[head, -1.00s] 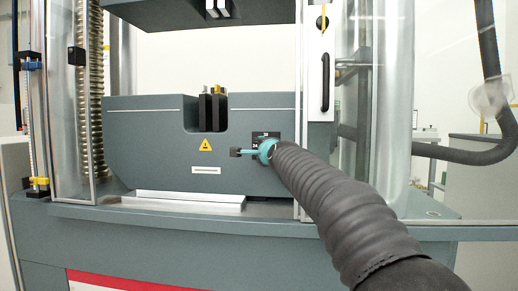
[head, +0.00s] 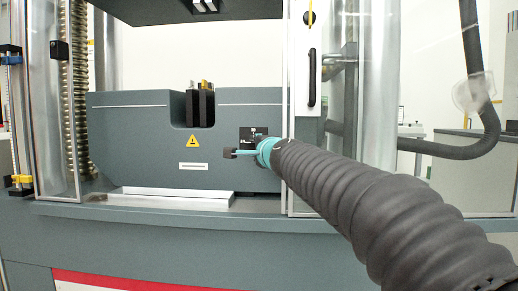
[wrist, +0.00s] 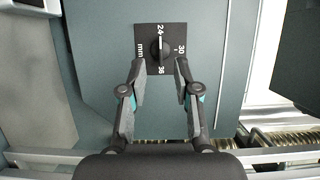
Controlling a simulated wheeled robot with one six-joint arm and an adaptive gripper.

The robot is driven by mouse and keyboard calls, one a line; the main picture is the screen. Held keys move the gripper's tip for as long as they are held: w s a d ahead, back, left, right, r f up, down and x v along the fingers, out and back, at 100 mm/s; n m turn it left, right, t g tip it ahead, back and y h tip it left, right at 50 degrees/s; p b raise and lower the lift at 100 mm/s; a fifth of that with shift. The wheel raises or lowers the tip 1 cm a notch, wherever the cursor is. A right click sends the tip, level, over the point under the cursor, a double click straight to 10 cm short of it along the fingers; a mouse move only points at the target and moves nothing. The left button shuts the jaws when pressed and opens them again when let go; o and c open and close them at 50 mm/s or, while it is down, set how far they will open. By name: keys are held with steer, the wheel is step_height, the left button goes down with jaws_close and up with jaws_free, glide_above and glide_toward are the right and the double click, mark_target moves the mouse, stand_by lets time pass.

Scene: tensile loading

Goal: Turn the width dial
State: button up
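The width dial (wrist: 160,48) is a small black knob on a square black plate, marked 24, 30, 36 and mm in white. In the wrist view its grip lies roughly along the line from 24 to 36; I cannot tell which mark it points to. My gripper (wrist: 160,68) is open and empty, with one fingertip on each side of the plate's near edge. Contact with the knob is not visible.
The dial plate is on the grey front of the testing machine (head: 130,140). Black jaws (head: 200,108) stand in a notch to the left. A clear guard door with a black handle (head: 311,80) is on the right. A white ledge (head: 175,198) runs below.

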steer(key=shift+v, duration=1.4)
steer(key=s+a+f+n+g+y, duration=0.1)
steer(key=s+a+f+n+g, duration=0.15)
steer(key=f, duration=0.25)
steer(key=s+a+f+n+g, duration=0.1)
steer(key=f+n+g, duration=0.1)
steer(key=f+n, duration=0.3)
steer(key=s+d+f+n+g+h, duration=0.1)
steer(key=s+d+f+n+g, duration=0.35)
steer(key=s+f, duration=0.65)
steer(key=s+d+f+h+p, duration=0.1)
steer(key=s+d+f+h, duration=0.1)
steer(key=s+d, duration=0.4)
steer(key=s+d+f+n+g+h+p, duration=0.1)
steer(key=s+d+f, duration=0.4)
steer(key=s, duration=0.5)
steer(key=s+d+f+g+h+p, duration=0.1)
steer(key=s+d+f+h, duration=0.2)
steer(key=s+d, duration=0.5)
steer(key=shift+f+n, duration=0.4)
steer(key=shift+f, duration=0.15)
